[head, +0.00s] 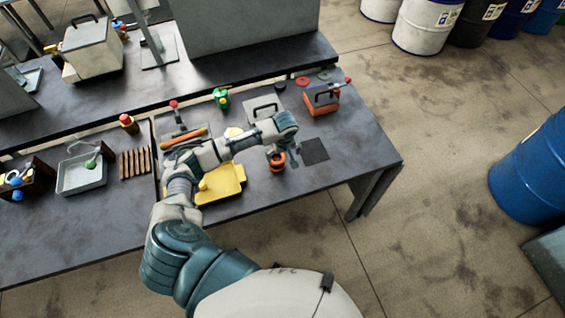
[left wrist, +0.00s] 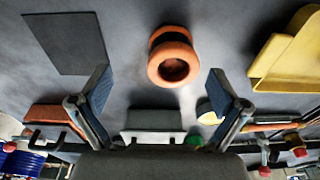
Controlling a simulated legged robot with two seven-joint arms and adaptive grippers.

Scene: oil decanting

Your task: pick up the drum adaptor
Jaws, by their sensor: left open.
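The drum adaptor looks like a short orange and black ringed piece with a round hole (head: 277,164), standing on the dark table near its front edge. In the left wrist view the adaptor (left wrist: 173,57) is just beyond the fingertips, slightly right of the middle between them. My left gripper (head: 284,152) is above and beside it, pointing down; in the wrist view its two blue-padded fingers (left wrist: 160,82) are spread wide with nothing between them. The gripper partly covers the adaptor in the head view. My right gripper is not in view.
A yellow tray (head: 228,187) lies left of the adaptor and a dark square mat (head: 314,151) lies right of it. Behind are an orange box with a handle (head: 321,101) and a green item (head: 221,97). A blue drum (head: 535,175) stands on the floor at right.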

